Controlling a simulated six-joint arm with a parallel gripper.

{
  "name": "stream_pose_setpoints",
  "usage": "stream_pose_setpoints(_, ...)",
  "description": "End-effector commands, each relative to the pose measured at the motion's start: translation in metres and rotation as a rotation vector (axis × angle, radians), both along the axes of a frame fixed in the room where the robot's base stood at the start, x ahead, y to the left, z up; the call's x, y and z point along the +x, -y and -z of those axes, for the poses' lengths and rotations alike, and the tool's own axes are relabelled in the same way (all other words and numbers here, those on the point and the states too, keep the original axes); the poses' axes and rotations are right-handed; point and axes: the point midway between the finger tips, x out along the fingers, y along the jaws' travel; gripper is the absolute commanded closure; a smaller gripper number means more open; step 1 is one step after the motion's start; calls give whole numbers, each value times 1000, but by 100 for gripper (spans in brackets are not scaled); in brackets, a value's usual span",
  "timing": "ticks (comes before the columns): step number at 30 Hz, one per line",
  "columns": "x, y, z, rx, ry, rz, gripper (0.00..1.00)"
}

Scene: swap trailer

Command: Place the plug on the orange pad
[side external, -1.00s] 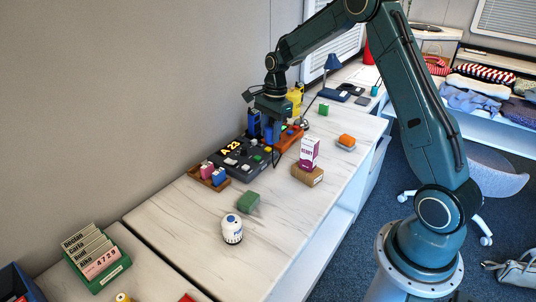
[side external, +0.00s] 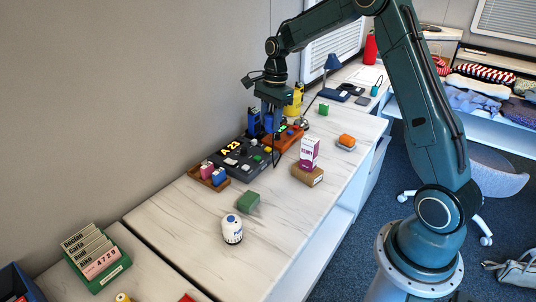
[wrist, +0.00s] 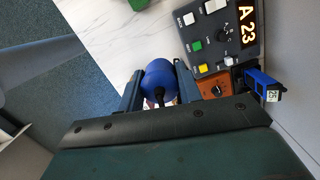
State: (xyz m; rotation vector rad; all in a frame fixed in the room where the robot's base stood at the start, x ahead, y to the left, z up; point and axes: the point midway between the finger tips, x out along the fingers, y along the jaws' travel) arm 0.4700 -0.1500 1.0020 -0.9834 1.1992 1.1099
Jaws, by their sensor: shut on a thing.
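The plug (wrist: 160,80) is a round blue piece with a dark cord or tip, seen in the wrist view between my fingers. My gripper (wrist: 160,88) is shut on it. In the side view my gripper (side external: 271,127) hangs over the far part of the counter, by the orange unit, and its fingers hide most of the plug. The orange unit (side external: 284,139) is low and flat; its orange face with a dark dial shows in the wrist view (wrist: 213,84). I cannot tell whether this is the orange pad. A separate orange block (side external: 346,140) sits on a grey base farther right.
A dark control panel (side external: 240,160) with lit characters lies close to my gripper. A blue tagged item (wrist: 262,84) stands by the wall. A white-purple carton (side external: 309,152), green block (side external: 248,202) and white canister (side external: 232,230) stand nearer.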

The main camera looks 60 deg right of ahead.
Motion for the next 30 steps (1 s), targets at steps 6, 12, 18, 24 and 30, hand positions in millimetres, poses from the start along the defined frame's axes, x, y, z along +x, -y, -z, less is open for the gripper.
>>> stream_pose_setpoints(6, 1, 13, -2, 1, 2, 44, 91)
stream_pose_setpoints(12, 2, 53, -7, 5, 2, 172, 91)
stream_pose_setpoints(18, -5, 117, -16, 8, 4, 378, 91)
stream_pose_setpoints(24, -25, 187, -26, 10, 4, 607, 91)
stream_pose_setpoints(30, -58, 256, -36, 8, 4, 833, 91)
